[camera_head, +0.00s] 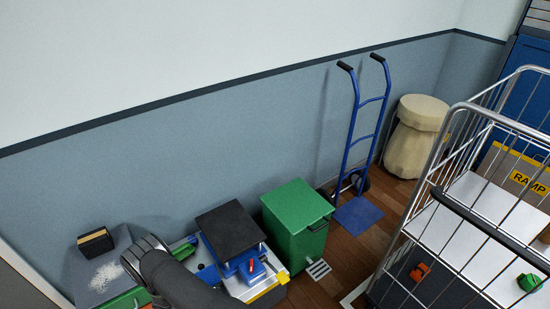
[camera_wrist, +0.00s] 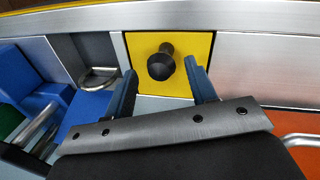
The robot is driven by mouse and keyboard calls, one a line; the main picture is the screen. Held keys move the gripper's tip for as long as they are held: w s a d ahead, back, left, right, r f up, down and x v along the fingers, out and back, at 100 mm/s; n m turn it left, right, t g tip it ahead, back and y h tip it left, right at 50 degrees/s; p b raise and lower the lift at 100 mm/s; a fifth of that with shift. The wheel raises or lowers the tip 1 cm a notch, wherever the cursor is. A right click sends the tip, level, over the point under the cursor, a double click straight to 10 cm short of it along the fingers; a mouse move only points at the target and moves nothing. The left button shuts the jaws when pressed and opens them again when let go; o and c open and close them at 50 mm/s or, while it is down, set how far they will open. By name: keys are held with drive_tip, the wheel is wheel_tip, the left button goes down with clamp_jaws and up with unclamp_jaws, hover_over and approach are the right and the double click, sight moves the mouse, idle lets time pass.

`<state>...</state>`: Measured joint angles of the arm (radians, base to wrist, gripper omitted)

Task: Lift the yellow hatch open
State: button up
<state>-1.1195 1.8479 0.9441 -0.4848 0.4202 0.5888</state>
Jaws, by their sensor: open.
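The yellow hatch (camera_wrist: 143,45) is a square yellow panel set in a metal surface in the wrist view. It lies flush between the metal plates and looks closed. A black round knob (camera_wrist: 162,66) stands out from its middle. My gripper (camera_wrist: 163,76) is open, with one dark blue finger on each side of the knob. A gap shows between each finger and the knob; I cannot tell how far the tips are from the panel. In the head view, a yellow patch (camera_head: 262,292) shows on the bench front, but I cannot tell if it is the hatch. My arm hides the gripper there.
In the wrist view, a metal loop (camera_wrist: 98,78) and a blue block (camera_wrist: 32,90) lie left of the hatch. In the head view, a green bin (camera_head: 295,218) stands right of the bench; a cage trolley (camera_head: 437,200) is farther right.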

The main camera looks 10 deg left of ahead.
drive_tip(key=shift+s+d+f, duration=0.15)
drive_tip(key=shift+f, duration=0.2)
idle(0.4)
drive_tip(key=shift+r, duration=0.35)
wheel_tip(320, 180, up, 16)
drive_tip(key=s+a, duration=0.2)
drive_tip(key=s, duration=0.1)
drive_tip(key=w+f, duration=0.1)
drive_tip(key=f, duration=0.4)
drive_tip(key=w+d+f, duration=0.1)
drive_tip(key=f, duration=0.5)
drive_tip(key=w+d+f, duration=0.1)
drive_tip(key=f, duration=0.4)
drive_tip(key=shift+f, duration=0.4)
clamp_jaws()
